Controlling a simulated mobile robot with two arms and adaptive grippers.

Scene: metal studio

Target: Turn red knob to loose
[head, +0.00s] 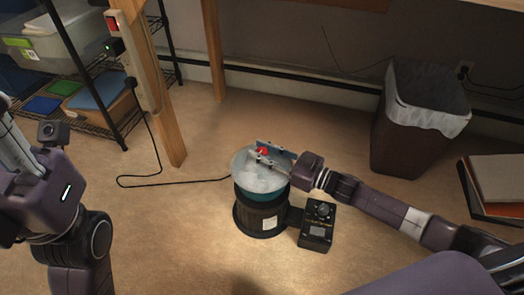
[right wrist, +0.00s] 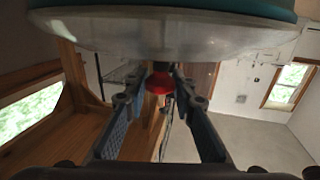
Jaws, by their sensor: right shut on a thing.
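The red knob (head: 263,150) sits on top of the clear, domed lid (head: 250,178) of a round machine on the floor. My right gripper (head: 268,152) reaches in from the right, above the lid, with its fingers on either side of the knob. In the right wrist view, the red knob (right wrist: 159,83) shows between the two fingertips, beside the pale lid (right wrist: 120,30). The right gripper is shut on the knob. My left arm is at the left edge, far from the machine, and its fingers cannot be made out clearly.
The machine has a black base (head: 250,218). A black control box (head: 317,226) with a dial stands at its right. A black cord (head: 150,183) runs to a power strip on the wooden post. A lined bin (head: 405,140) is at the right, a wire shelf at the left.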

